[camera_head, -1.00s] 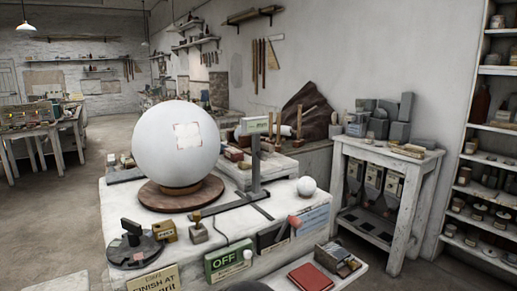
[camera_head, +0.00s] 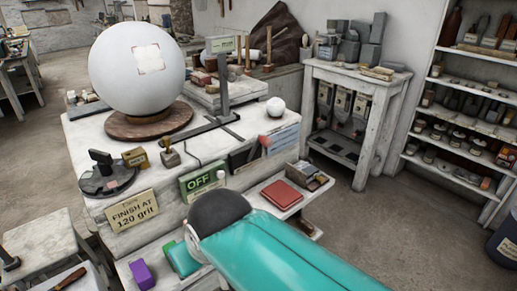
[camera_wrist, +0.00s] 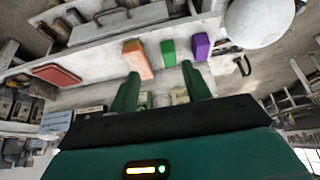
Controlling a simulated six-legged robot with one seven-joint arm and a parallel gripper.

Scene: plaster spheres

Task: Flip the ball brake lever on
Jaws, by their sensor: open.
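A green OFF panel (camera_head: 200,182) with a white knob (camera_head: 220,175) is on the front of the white workbench in the head view. To its right, a lever with a reddish knob (camera_head: 265,140) sits by a dark plate. I cannot tell which is the brake lever. A large white ball (camera_head: 137,68) with a square patch rests on a round wooden base (camera_head: 148,120) on the bench. My gripper (camera_wrist: 160,69) is open and empty, its two green fingers apart, in the wrist view. My teal arm covers the lower middle of the head view.
Purple (camera_head: 143,274) and green (camera_head: 183,260) blocks lie on a low shelf; an orange block (camera_wrist: 138,59) shows in the wrist view. A red book (camera_head: 282,194) lies right of my arm. A side table (camera_head: 365,80) stands at the right, with open floor before it.

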